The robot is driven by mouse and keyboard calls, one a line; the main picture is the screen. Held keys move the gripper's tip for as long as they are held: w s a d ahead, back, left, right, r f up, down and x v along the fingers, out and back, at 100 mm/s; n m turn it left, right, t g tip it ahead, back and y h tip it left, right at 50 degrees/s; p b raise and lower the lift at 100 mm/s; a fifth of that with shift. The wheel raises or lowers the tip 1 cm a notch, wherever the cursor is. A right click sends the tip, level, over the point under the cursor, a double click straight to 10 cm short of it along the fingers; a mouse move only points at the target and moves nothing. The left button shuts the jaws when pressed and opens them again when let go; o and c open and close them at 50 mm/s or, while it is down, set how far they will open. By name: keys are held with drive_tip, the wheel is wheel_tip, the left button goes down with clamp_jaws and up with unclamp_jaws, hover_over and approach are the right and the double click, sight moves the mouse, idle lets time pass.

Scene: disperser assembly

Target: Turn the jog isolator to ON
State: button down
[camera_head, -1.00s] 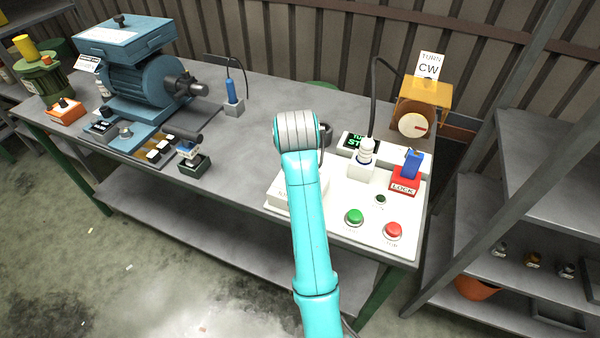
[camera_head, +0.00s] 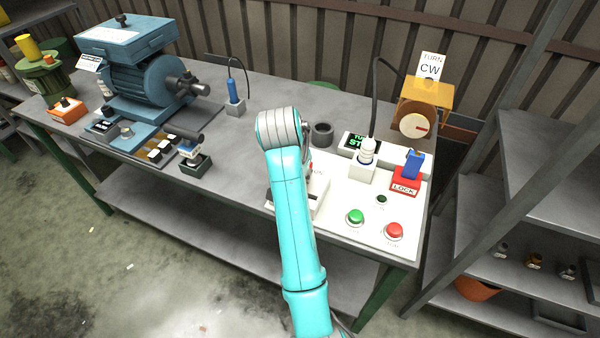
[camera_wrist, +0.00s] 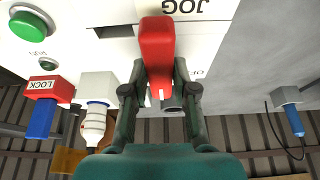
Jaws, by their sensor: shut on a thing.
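The jog isolator's red handle (camera_wrist: 157,45) stands out from its white box in the wrist view, with a white mark near its end. "JOG" and part of an "OF" label (camera_wrist: 199,73) show on the box. My gripper (camera_wrist: 160,92) is shut on the red handle, one dark finger on each side. In the head view a bit of the red handle (camera_head: 310,167) shows beside my turquoise arm, which hides the rest of it and my gripper. The handle's exact angle against the labels is hard to tell.
The white panel carries a green button (camera_head: 355,216), a red button (camera_head: 394,230) and a red LOCK block (camera_head: 405,184) with a blue piece. A dark ring (camera_head: 322,134) lies behind my arm.

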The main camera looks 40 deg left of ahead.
drive_tip(key=shift+f, duration=0.1)
drive_tip(key=c, duration=0.9)
unclamp_jaws()
